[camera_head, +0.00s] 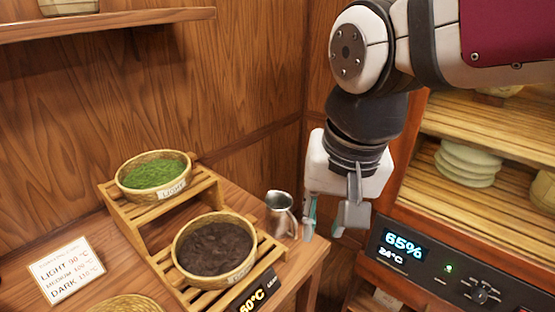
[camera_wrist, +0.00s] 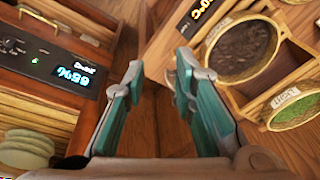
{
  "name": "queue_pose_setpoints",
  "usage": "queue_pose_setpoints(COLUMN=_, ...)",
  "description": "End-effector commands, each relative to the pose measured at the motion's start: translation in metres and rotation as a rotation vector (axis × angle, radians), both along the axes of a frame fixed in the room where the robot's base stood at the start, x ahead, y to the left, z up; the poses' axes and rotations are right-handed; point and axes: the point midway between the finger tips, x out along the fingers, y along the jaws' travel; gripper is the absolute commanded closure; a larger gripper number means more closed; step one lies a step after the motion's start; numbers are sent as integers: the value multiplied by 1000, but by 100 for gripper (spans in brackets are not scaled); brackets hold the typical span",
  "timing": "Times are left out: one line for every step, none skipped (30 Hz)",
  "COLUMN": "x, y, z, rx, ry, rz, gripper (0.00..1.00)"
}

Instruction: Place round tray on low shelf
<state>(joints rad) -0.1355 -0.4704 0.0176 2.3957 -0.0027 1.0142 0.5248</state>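A round woven tray of dark leaves (camera_head: 175,262) sits on the lower tier of a slatted wooden stand (camera_head: 150,235); it also shows in the wrist view (camera_wrist: 208,62). A round woven tray of green leaves (camera_head: 124,180) sits on the upper tier. Part of another round woven tray (camera_head: 128,302) shows at the bottom edge. A slatted shelf cabinet (camera_head: 440,120) stands at right; which shelf is the low one I cannot tell. My gripper (camera_head: 323,225) is open and empty, pointing down between the table and the cabinet. It also shows in the wrist view (camera_wrist: 160,76).
A metal pitcher (camera_head: 281,217) stands close left of my gripper. A sign card (camera_head: 66,270) lies on the table at left. A display panel (camera_head: 440,270) reads 65%. Pale stacked cakes (camera_head: 467,163) sit in the cabinet. A wall shelf (camera_head: 110,22) runs above.

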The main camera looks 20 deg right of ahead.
Motion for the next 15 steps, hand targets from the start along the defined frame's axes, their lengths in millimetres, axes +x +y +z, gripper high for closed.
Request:
queue_pose_setpoints(x=-14, y=-11, z=2, rx=-15, ry=-29, rz=56, gripper=75)
queue_pose_setpoints(x=-21, y=-16, z=2, rx=-27, ry=-41, rz=97, gripper=75)
queue_pose_setpoints(x=-30, y=-22, z=2, rx=-42, ry=-58, rz=146, gripper=75)
queue_pose_setpoints(x=-36, y=-26, z=1, rx=-53, ry=-68, rz=182, gripper=75)
queue_pose_setpoints(x=-41, y=-29, z=0, rx=-64, ry=-77, rz=213, gripper=75)
queue_pose_setpoints(x=-47, y=-32, z=-1, rx=-77, ry=-87, rz=250, gripper=75)
queue_pose_setpoints(x=-51, y=-34, z=-2, rx=-85, ry=-93, rz=274, gripper=75)
queue_pose_setpoints(x=-54, y=-36, z=-2, rx=-92, ry=-98, rz=294, gripper=75)
queue_pose_setpoints(x=-58, y=-38, z=-4, rx=-101, ry=-102, rz=316, gripper=75)
queue_pose_setpoints(x=-60, y=-39, z=-4, rx=-104, ry=-106, rz=329, gripper=75)
queue_pose_setpoints(x=-61, y=-39, z=-4, rx=-108, ry=-108, rz=339, gripper=75)
queue_pose_setpoints(x=-62, y=-40, z=-5, rx=-111, ry=-109, rz=347, gripper=75)
queue_pose_setpoints(x=-62, y=-40, z=-5, rx=-113, ry=-110, rz=351, gripper=75)
queue_pose_setpoints(x=-63, y=-40, z=-5, rx=-114, ry=-110, rz=354, gripper=75)
queue_pose_setpoints(x=-63, y=-40, z=-5, rx=-114, ry=-110, rz=355, gripper=75)
